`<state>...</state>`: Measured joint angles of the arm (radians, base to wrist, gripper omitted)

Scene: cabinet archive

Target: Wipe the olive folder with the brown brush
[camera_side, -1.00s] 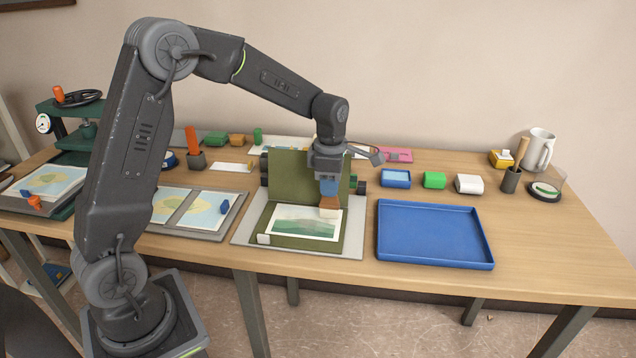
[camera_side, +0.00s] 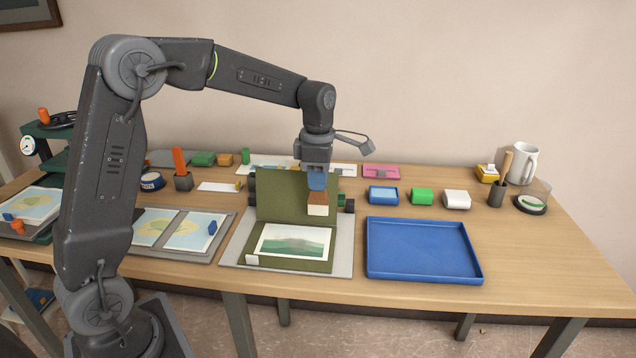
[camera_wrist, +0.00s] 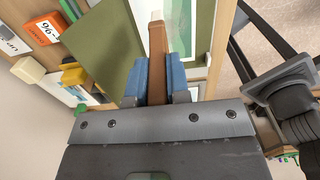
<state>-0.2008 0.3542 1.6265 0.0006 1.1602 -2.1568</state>
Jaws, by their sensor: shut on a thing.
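The olive folder (camera_side: 279,198) stands open on a light grey board (camera_side: 341,262), its cover upright at the back. A landscape picture (camera_side: 293,243) lies on its flat inner page. My gripper (camera_side: 317,183) is shut on the brown brush (camera_side: 317,198), bristles down, in front of the raised cover. The brush's pale bristles appear above the picture and apart from it. In the wrist view the brown brush (camera_wrist: 157,60) is between my blue fingertips, with the olive cover (camera_wrist: 110,50) to its left and the picture to its right.
A blue tray (camera_side: 423,279) is right of the board. Behind it are a blue box (camera_side: 384,195), a green block (camera_side: 422,196) and a white block (camera_side: 457,199). Two maps on a grey board (camera_side: 228,222) lie to the left. Dark rollers (camera_side: 349,205) stand beside the cover.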

